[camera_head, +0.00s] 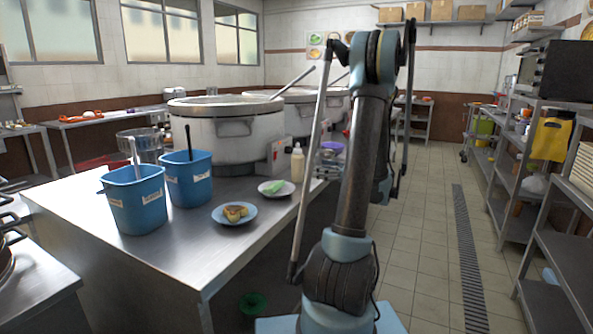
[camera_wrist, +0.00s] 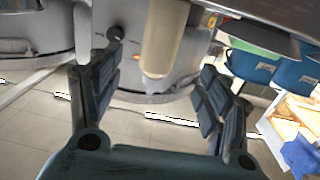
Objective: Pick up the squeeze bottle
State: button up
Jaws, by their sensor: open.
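The squeeze bottle (camera_head: 297,163) is cream coloured and stands upright on the steel table, near its right edge and in front of a large pot. In the wrist view, which looks upside down, the bottle (camera_wrist: 164,45) hangs from the top with its pale nozzle pointing down. My gripper (camera_wrist: 161,62) is open. Its two dark padded fingers lie left and right of the bottle in the picture, with visible gaps on both sides. I cannot tell how far the bottle is between them.
Two blue buckets (camera_head: 137,199) with handles sticking out stand on the table (camera_head: 150,262) at left. A plate with food (camera_head: 234,215) and a plate with a green item (camera_head: 276,188) lie nearer the front. Large stockpots (camera_head: 225,135) stand behind. The tiled aisle at right is clear.

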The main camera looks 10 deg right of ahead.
aim_at(298, 163)
jog(key=x, duration=1.1)
jog(key=shift+w+a+r, duration=0.1)
jog(key=shift+w+a, duration=0.05)
jog(key=shift+w, duration=0.1)
jog(key=c, duration=0.9)
